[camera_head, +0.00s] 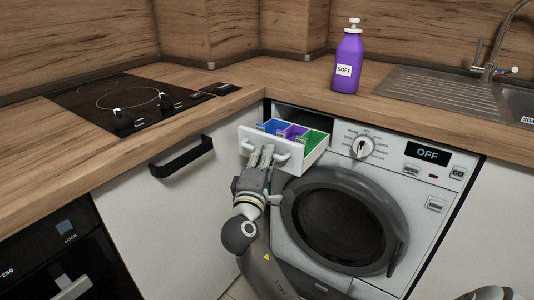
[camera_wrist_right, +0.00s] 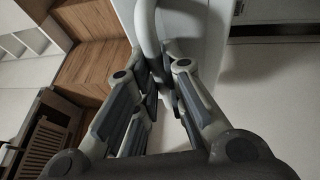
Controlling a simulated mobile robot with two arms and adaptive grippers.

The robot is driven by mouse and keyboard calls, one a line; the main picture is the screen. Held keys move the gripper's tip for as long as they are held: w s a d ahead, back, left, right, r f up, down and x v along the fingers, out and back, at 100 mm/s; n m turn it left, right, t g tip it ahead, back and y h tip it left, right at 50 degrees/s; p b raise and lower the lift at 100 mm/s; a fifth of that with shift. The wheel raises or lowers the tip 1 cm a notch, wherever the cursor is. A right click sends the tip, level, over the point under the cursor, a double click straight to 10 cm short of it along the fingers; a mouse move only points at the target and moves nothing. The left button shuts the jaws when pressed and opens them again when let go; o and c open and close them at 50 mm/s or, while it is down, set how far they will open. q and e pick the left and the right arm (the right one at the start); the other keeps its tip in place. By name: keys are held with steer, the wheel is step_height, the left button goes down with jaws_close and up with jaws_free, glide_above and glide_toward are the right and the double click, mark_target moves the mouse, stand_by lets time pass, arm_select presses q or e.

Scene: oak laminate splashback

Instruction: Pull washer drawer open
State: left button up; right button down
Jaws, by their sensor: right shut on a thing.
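The washer drawer (camera_head: 290,157) stands out from the upper left of the washing machine (camera_head: 402,172). It is open, showing blue, purple and green compartments. Its white front carries a curved handle (camera_head: 282,156). My right gripper (camera_head: 263,155) is at the handle, in front of the drawer. In the right wrist view, the handle (camera_wrist_right: 147,35) runs down between the fingers of the right gripper (camera_wrist_right: 162,80), which are shut on it. The fingers hide the middle of the handle. My left gripper is not in view.
A purple SOFT bottle (camera_head: 347,62) stands on the wooden worktop (camera_head: 240,76) behind the machine. A black cabinet handle (camera_head: 181,157) sticks out left of the drawer. The round washer door (camera_head: 342,220) is shut below. A hob (camera_head: 125,100) lies at left, a sink (camera_head: 515,100) at right.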

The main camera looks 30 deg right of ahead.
steer(key=shift+f, duration=0.1)
steer(key=c, duration=1.8)
jaws_free()
steer(key=shift+s+a, duration=0.1)
steer(key=shift+a, duration=0.05)
steer(key=v, duration=1.1)
steer(key=shift+s+a, duration=0.2)
steer(key=shift+s, duration=0.1)
